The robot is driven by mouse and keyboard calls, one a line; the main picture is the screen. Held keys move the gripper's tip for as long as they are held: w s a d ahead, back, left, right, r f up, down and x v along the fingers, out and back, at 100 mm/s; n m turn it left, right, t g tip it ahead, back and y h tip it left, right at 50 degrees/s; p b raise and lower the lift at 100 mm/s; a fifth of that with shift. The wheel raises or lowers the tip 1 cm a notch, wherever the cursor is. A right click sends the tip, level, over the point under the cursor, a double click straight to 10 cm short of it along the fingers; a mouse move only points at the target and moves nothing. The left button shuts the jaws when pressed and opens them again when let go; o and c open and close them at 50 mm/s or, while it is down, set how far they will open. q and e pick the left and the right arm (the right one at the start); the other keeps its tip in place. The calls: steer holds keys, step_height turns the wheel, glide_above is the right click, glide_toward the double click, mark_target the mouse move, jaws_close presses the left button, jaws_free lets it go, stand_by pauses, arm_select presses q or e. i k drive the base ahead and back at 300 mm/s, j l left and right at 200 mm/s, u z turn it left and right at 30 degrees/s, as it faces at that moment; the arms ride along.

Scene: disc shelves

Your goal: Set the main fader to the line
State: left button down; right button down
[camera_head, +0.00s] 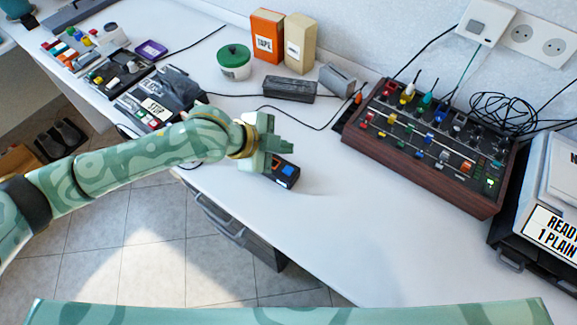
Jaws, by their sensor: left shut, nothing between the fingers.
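The mixer (428,185), a black panel in a wooden case, stands on the white desk at the right. It carries several coloured knobs and fader caps. A red-orange cap (466,166) shows near its right end. I cannot tell for certain which cap is the main fader, and the line is too small to make out. My left gripper (286,146) is shut and empty, well left of the mixer and not touching it. It is above or beside a small black box with blue and orange parts (287,174). My right gripper is not in view.
The white desk (340,235) is clear between my left gripper and the mixer's front. Cables (502,108) lie behind the mixer. A printer-like machine (550,190) stands at the right. A green-lidded tub (234,62) and an orange tape box (266,35) stand at the back.

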mark_target(465, 166)
steer(key=z, duration=1.15)
